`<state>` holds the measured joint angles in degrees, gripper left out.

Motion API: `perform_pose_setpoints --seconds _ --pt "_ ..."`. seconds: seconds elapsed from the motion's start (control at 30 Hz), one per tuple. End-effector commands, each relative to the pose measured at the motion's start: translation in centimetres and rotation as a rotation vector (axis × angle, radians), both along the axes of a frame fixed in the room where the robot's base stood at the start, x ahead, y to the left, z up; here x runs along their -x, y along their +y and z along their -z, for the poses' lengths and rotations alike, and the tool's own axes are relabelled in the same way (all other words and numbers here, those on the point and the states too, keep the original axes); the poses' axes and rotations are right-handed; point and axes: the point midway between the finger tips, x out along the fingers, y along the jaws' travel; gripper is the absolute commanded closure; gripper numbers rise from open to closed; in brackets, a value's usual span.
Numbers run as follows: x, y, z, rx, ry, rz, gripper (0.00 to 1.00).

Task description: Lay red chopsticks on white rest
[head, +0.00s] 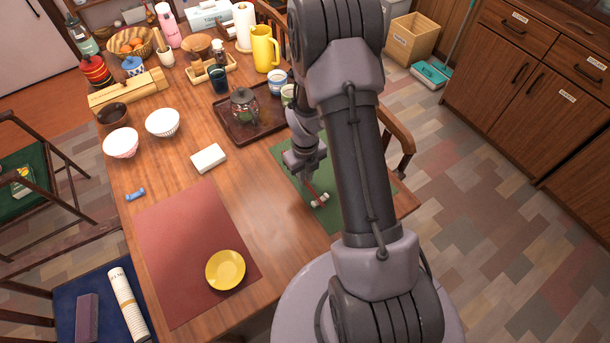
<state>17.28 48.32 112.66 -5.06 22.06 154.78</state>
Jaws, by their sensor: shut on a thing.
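My gripper (310,181) points down over the green placemat (289,170) on the right side of the table. It is shut on the red chopsticks (314,191), of which only a short red stretch shows below the fingers. The white rest (320,200) lies on the green placemat just beside the visible end of the chopsticks. I cannot tell whether the chopsticks touch the rest. My arm hides part of the placemat and perhaps more of the chopsticks.
A tray (233,134) with a glass teapot (244,105) and cups stands behind the placemat. A red placemat (180,246) with a yellow plate (225,269) lies at left front. A blue rest (135,194) and a white block (208,158) lie apart. The table between the placemats is clear.

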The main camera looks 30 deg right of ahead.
Motion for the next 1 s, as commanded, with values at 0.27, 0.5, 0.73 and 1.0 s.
perform_pose_setpoints --seconds 0.27,0.5,0.73,1.0 --pt "0.0 0.0 0.4 0.0 0.0 0.0 0.82" --pt "0.0 0.0 0.4 0.0 0.0 0.0 0.64" --pt "0.0 0.0 -0.6 0.0 0.0 0.0 0.64" --pt "-0.1 -0.1 -8.2 0.001 -0.005 0.001 0.64"
